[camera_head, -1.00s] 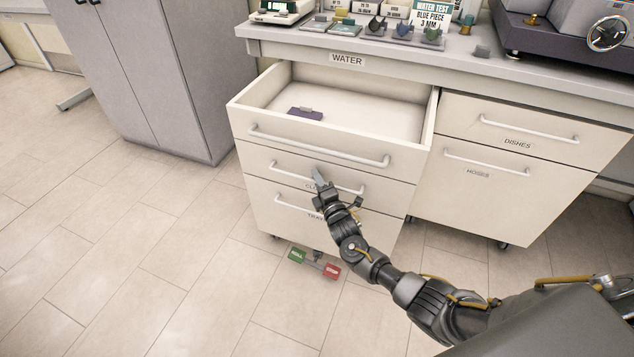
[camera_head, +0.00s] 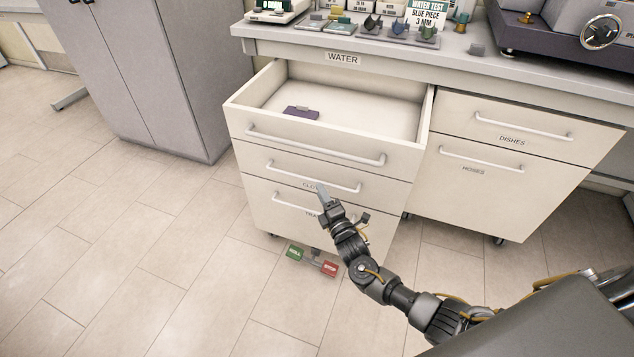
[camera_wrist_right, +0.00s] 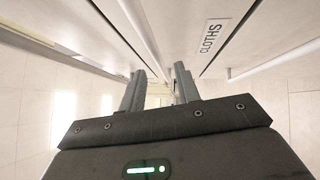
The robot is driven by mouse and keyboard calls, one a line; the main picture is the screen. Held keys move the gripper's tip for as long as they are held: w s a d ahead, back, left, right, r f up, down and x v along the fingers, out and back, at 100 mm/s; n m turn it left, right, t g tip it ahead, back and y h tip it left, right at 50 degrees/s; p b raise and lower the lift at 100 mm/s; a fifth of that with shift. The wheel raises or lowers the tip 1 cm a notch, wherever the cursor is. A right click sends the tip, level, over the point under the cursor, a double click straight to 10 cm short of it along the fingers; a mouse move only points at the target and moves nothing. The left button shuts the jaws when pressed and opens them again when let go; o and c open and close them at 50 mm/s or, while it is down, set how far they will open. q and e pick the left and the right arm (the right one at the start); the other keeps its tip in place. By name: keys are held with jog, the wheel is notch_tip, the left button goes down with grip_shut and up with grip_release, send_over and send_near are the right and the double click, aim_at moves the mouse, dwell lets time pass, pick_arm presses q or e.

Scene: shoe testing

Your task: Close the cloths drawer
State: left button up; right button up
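The cloths drawer (camera_head: 290,168) is the middle front of the left drawer stack, below the open WATER drawer (camera_head: 330,150). It looks shut or nearly shut; I cannot tell if a small gap remains. Its bar handle (camera_head: 312,178) is bare. Its label is partly covered by my right gripper (camera_head: 323,190) in the head view, but reads CLOTHS in the right wrist view (camera_wrist_right: 212,42). My right gripper also shows there (camera_wrist_right: 160,75), with its two fingers apart and nothing seen between them. It is near the drawer front; contact is unclear. My left gripper is out of view.
The WATER drawer sticks out above and holds a purple block (camera_head: 301,112). Another drawer (camera_head: 280,210) is below, with DISHES (camera_head: 520,125) and HOSES (camera_head: 500,185) fronts to the right. A pedal with green and red ends (camera_head: 313,258) is on the floor. Floor at left is clear.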

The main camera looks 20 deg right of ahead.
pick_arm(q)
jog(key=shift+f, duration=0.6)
pick_arm(e)
jog(key=shift+s+d+f, duration=0.1)
jog(key=shift+s+f, duration=0.05)
jog(key=shift+s, duration=1)
jog(key=shift+s+d+f, duration=0.1)
jog(key=shift+s+f, duration=0.05)
jog(key=shift+s, duration=1)
